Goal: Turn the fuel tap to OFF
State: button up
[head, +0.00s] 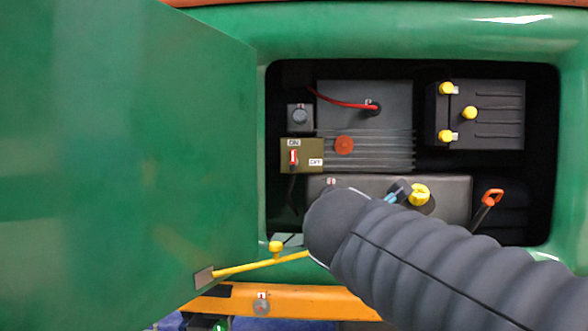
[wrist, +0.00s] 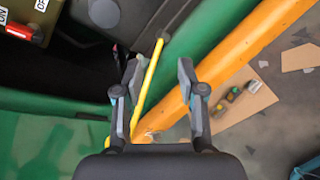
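An olive switch box (head: 309,145) marked ON at the top and OFF at the right sits in the open engine bay. Its red and white lever (head: 293,157) stands upright, toward the ON label. I cannot tell if this is the fuel tap. Part of the box shows at the top left of the wrist view (wrist: 20,30). A grey tank (head: 445,190) with a yellow cap (head: 419,195) lies below, partly behind my arm. In the wrist view my gripper (wrist: 160,88) is open, its fingers on either side of a yellow rod (wrist: 149,88); contact is unclear.
A green door (head: 130,150) stands open at the left. The yellow rod (head: 245,267) runs along the bay's lower edge, above an orange bar (head: 325,302). A black box with yellow caps (head: 505,115) and an orange-handled lever (head: 488,205) are at the right.

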aim_at(292, 155)
jog(key=w+a+r+n+t+y, duration=0.2)
jog(key=w+a+r+n+t, duration=0.15)
jog(key=a+r+n, duration=0.85)
jog(key=shift+m+t, duration=0.35)
jog(key=shift+m, duration=0.35)
jog(key=w, duration=0.4)
jog(key=w+d+p, duration=0.1)
jog(key=w, duration=0.4)
jog(key=w+r+p, duration=0.1)
jog(key=w, duration=0.3)
jog(key=shift+w+d, duration=0.25)
jog(key=shift+r, duration=0.1)
grip_shut()
